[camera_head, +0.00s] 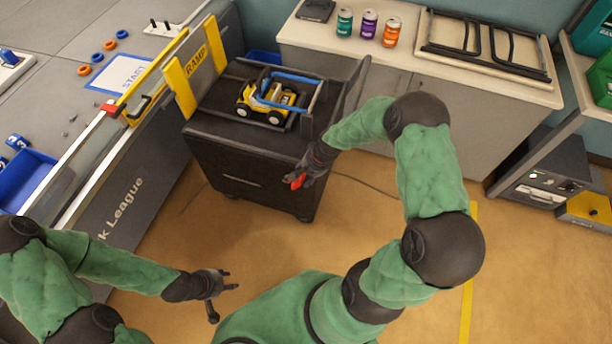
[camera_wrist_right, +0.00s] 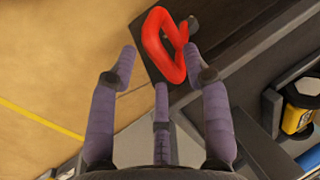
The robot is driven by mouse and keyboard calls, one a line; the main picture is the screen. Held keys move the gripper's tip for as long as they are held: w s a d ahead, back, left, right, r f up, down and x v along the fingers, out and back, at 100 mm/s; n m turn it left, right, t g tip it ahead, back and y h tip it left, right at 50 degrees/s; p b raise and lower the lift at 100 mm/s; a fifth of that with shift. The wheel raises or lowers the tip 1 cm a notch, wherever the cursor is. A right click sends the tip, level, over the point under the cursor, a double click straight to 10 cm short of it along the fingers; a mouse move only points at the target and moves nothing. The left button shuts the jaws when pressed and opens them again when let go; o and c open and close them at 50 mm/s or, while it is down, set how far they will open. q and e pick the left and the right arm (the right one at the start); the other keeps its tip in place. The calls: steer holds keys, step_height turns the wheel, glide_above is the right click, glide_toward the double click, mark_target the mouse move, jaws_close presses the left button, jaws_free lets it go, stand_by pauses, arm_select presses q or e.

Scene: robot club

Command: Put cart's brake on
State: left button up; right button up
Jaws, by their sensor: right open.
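The dark cart (camera_head: 245,185) stands on small casters beside the grey game table. Its brake handle, a red loop (camera_head: 296,181), sticks out at the cart's right front corner; in the right wrist view the red loop (camera_wrist_right: 165,42) lies just beyond my fingertips. My right gripper (camera_head: 306,172) is open at that corner, partly covering the loop in the head view. In the wrist view its fingers (camera_wrist_right: 163,75) are spread and empty, and the loop is not enclosed. My left gripper (camera_head: 222,290) is open and empty, low over the floor in front of the cart.
A yellow toy truck (camera_head: 268,103) sits in a frame on the cart top, beside the yellow RAMP board (camera_head: 196,62). A cream-topped counter (camera_head: 400,50) with three cans stands behind. Clear floor (camera_head: 270,235) lies in front of the cart.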

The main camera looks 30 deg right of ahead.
jaws_close()
steer(key=shift+r, duration=0.1)
